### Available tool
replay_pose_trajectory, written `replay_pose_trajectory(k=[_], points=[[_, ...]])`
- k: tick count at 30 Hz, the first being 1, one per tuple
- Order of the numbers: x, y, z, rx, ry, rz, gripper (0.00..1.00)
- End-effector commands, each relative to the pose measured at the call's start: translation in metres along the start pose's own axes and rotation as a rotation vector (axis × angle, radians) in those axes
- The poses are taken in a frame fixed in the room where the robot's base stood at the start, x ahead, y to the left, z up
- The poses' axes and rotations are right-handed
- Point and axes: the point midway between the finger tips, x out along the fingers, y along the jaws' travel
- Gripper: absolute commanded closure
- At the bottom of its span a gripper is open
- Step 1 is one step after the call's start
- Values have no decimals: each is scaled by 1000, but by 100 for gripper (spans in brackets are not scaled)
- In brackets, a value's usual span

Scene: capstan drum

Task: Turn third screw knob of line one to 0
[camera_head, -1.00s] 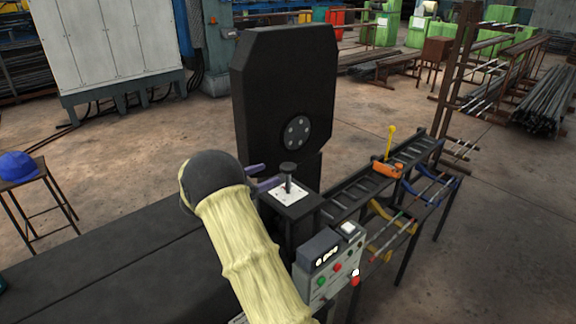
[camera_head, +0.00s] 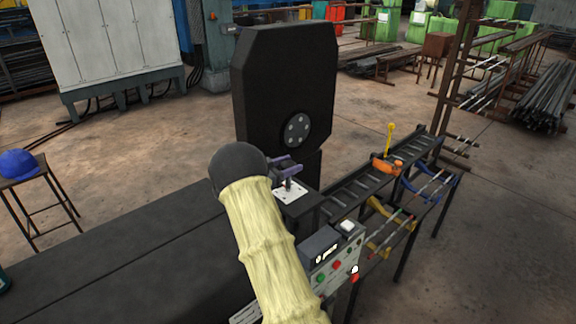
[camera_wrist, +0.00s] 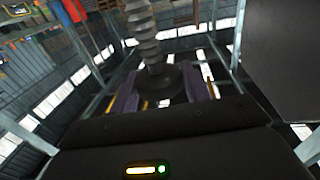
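A black screw knob on an upright post stands over a white plate (camera_head: 289,193) on a dark block beside the large black disc plate. In the head view the knob is now largely hidden by my gripper (camera_head: 284,168). In the wrist view the dark round knob (camera_wrist: 172,84) sits between the two purple fingers of my gripper (camera_wrist: 161,92), with a ribbed shaft (camera_wrist: 146,28) beyond it. The fingers are spread, one on each side of the knob; whether either touches it is not clear. No scale or reading on the knob is legible.
A control box (camera_head: 330,252) with coloured buttons stands just in front of the block. A roller track (camera_head: 365,186) with an orange clamp (camera_head: 386,165) runs off to the right. The tall black plate (camera_head: 285,85) rises behind the knob. A dark bench top (camera_head: 130,265) fills the lower left.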

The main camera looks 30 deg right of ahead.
Motion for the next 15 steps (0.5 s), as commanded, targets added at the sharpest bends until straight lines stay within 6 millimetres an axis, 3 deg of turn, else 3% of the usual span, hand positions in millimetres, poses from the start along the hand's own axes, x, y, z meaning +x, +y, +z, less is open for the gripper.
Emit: replay_pose_trajectory(k=[1,3,15], points=[[0,0,0,0,0,-1,66],[0,0,0,0,0,-1,76],[-1,0,0,-1,-1,-52,76]])
